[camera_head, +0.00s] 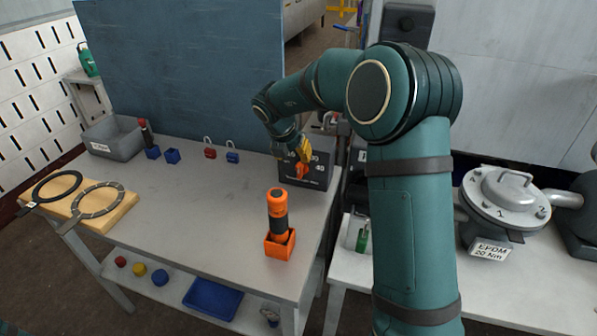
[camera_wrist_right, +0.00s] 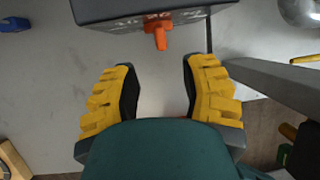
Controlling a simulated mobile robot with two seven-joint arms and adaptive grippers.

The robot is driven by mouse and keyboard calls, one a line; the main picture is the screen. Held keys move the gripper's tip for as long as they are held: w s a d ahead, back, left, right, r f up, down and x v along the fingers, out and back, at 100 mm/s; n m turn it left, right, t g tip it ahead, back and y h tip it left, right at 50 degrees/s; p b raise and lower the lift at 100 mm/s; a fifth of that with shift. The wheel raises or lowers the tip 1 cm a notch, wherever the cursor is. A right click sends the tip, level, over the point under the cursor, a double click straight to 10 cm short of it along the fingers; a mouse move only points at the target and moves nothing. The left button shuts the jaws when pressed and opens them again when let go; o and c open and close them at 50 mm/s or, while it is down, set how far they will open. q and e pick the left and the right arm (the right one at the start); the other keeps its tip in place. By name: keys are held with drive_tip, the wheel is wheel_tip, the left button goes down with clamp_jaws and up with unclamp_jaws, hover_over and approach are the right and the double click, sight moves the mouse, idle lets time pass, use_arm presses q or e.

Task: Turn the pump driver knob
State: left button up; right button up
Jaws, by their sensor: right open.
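The orange pump driver knob (camera_head: 301,171) sits on the front face of a dark grey box (camera_head: 323,180) at the back right of the grey table. The knob (camera_wrist_right: 157,35) also shows in the wrist view, pointing out from the box (camera_wrist_right: 130,9) near the top. My right gripper (camera_head: 303,152) is at the box, and its yellow fingers partly cover the box's dial marks. In the wrist view the gripper (camera_wrist_right: 158,78) is open and empty, with the knob beyond the gap between the fingertips, apparently not touched. My left gripper is not in view.
An orange and black cylindrical tool (camera_head: 278,215) stands upright in an orange holder (camera_head: 279,246) near the table's front right. Blue and red padlocks (camera_head: 232,157) and a grey bin (camera_head: 112,137) lie farther left. A blue panel (camera_head: 180,65) rises behind. The table's middle is clear.

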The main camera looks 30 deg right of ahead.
sight(298, 166)
drive_tip(key=b+x, duration=0.1)
drive_tip(key=x, duration=0.6)
drive_tip(key=shift+d+f, duration=0.1)
drive_tip(key=shift+o, duration=0.2)
clamp_jaws()
